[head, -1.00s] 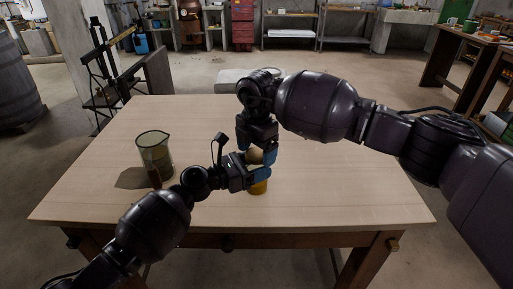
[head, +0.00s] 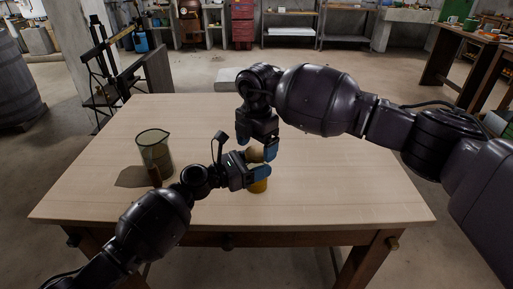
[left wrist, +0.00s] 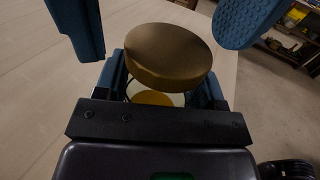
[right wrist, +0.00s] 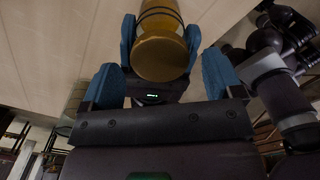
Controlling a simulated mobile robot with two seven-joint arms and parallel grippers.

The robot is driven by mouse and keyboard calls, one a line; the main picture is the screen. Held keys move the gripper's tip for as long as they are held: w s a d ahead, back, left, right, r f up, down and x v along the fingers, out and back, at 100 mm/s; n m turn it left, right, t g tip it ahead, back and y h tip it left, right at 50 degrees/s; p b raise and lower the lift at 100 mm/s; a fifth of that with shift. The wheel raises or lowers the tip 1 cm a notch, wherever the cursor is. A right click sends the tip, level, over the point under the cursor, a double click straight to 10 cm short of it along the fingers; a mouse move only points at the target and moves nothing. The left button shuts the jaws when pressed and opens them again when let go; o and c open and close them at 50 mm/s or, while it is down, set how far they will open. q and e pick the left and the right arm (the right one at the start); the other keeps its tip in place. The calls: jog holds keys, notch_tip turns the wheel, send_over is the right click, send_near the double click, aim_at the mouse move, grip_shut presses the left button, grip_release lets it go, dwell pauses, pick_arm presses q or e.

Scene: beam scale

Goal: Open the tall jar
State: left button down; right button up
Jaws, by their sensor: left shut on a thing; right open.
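The tall jar (head: 258,187), with yellowish contents, is upright near the table's front middle. Its round brown lid (left wrist: 168,55) is over its mouth; the lid also shows in the right wrist view (right wrist: 160,60). I cannot tell whether the lid is loose. My left gripper (head: 259,174) is shut on the jar's body, with blue fingers on either side of it in the right wrist view. My right gripper (head: 257,149) is open above the jar, pointing down. Its fingers stand apart from the lid on both sides in the left wrist view (left wrist: 165,30).
A glass beaker (head: 154,150) stands on the wooden table (head: 340,190) to the left, close to my left forearm. The table's right side and back are clear.

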jog(key=shift+r, duration=1.7)
pick_arm(q)
jog(key=shift+c, duration=0.7)
grip_release()
